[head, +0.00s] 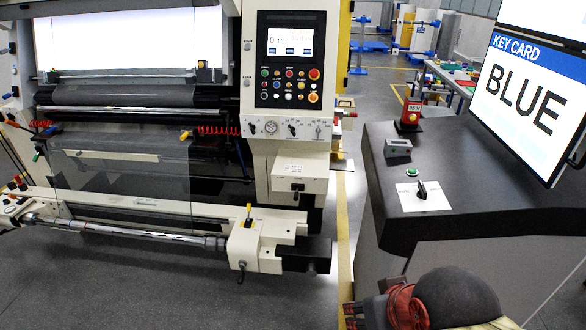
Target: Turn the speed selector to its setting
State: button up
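The speed selector (422,190) is a black knob on a white plate (411,203) with small marks. The plate lies on the dark top of the console (470,165) at the right. The knob's pointer appears tilted towards the upper left; the marks are too small to read. A screen above the console shows a key card (525,95) reading "BLUE". My gripper (362,312) seems to be at the bottom edge, partly cut off, below and left of the plate and apart from it. Its fingers are not clear enough to tell whether they are open.
A green button (412,172), a small grey box (398,148) and a red device (411,114) stand on the console behind the plate. A large machine with a control panel (289,60) fills the left. Floor shows between machine and console. The screen overhangs the console's right side.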

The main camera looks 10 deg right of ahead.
aim_at(291, 128)
jog(key=i+j+z, duration=0.35)
jog(key=i+j, duration=0.9)
jog(key=i, duration=0.15)
